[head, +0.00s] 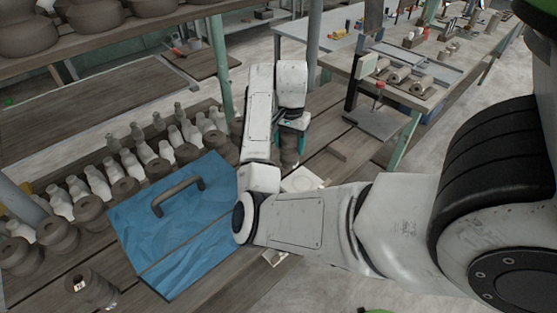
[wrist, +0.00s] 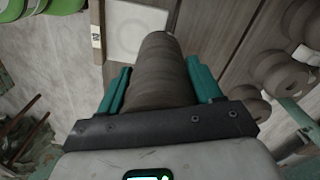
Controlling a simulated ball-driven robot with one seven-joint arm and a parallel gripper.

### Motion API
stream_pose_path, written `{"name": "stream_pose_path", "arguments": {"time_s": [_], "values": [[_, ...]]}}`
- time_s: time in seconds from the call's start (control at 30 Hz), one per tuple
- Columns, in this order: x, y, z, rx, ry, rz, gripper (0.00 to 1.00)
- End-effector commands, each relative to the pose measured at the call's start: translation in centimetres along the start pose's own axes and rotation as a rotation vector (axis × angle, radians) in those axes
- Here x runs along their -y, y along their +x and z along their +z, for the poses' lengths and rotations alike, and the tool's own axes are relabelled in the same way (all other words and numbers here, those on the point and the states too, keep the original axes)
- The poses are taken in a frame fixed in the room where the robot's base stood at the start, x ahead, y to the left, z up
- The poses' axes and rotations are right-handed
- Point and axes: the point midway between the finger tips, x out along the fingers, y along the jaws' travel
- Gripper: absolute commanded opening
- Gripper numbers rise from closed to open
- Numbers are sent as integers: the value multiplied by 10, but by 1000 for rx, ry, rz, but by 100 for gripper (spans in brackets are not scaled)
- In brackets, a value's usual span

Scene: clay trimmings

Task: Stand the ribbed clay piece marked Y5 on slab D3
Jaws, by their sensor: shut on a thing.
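My gripper (head: 292,125) is shut on a ribbed brown clay piece (wrist: 158,65), with a teal finger on either side of it in the wrist view (wrist: 160,88). In the head view the held piece (head: 289,149) shows only partly below the fingers. No mark can be read on it. A pale square slab (head: 305,180) lies on the bench below my gripper, partly hidden by my arm. It also shows beyond the held piece in the wrist view (wrist: 128,32). I cannot read a D3 mark, and cannot tell whether the piece touches the slab.
A blue sheet (head: 190,240) with a brown handle-like bar (head: 177,194) lies left of my arm. Another ribbed piece (head: 95,288) with a small label stands at the front left.

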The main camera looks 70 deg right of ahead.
Motion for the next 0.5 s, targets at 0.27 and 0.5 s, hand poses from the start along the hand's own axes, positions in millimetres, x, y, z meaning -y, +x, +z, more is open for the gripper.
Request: {"name": "stream_pose_path", "arguments": {"time_s": [0.27,0.5], "values": [[29,42,-17,1,0,1,9],[40,53,-22,0,0,-1,9]]}}
